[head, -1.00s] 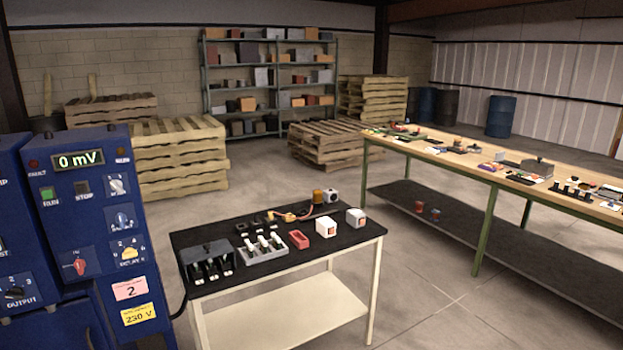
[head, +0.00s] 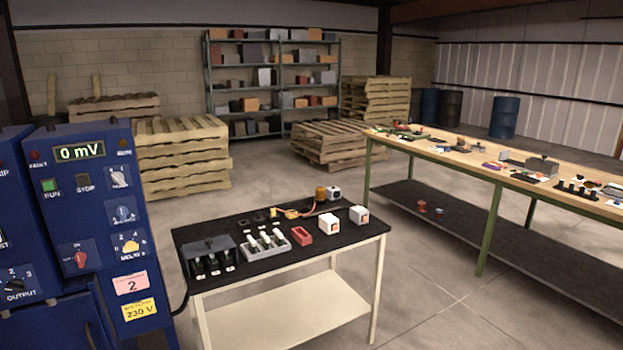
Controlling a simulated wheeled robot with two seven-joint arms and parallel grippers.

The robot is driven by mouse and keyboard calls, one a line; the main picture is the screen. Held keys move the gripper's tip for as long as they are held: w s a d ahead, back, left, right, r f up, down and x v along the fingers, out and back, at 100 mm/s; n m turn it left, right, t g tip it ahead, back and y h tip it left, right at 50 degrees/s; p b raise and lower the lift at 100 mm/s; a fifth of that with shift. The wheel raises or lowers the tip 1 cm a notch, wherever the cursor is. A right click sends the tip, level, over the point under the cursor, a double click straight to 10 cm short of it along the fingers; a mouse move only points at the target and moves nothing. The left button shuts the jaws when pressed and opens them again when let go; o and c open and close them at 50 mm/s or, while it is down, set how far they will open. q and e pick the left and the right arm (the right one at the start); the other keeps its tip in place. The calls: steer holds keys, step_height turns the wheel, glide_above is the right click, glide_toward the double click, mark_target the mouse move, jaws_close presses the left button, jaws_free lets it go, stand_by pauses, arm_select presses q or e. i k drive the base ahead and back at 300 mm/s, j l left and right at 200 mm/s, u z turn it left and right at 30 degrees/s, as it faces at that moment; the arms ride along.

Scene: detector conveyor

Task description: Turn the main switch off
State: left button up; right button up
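A blue control cabinet (head: 99,190) stands at the left edge of the head view. A red rotary switch (head: 79,258) sits low on the left of its front panel, and I take it to be the main switch. Its handle looks roughly upright or slightly tilted; its markings are too small to read surely. The display (head: 79,152) reads 0 mV. A lit green RUN button (head: 50,186) and a dark STOP button (head: 84,183) are below it. Neither of my grippers is in view.
Grey knobs (head: 119,177) and a yellow knob (head: 130,245) are on the panel's right side. An OUTPUT knob (head: 14,287) is at far left. A black-topped table (head: 290,266) with small parts stands right of the cabinet. A long workbench (head: 470,163) is further right. Open floor lies between.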

mark_target(80, 258)
steer(key=u, duration=1.3)
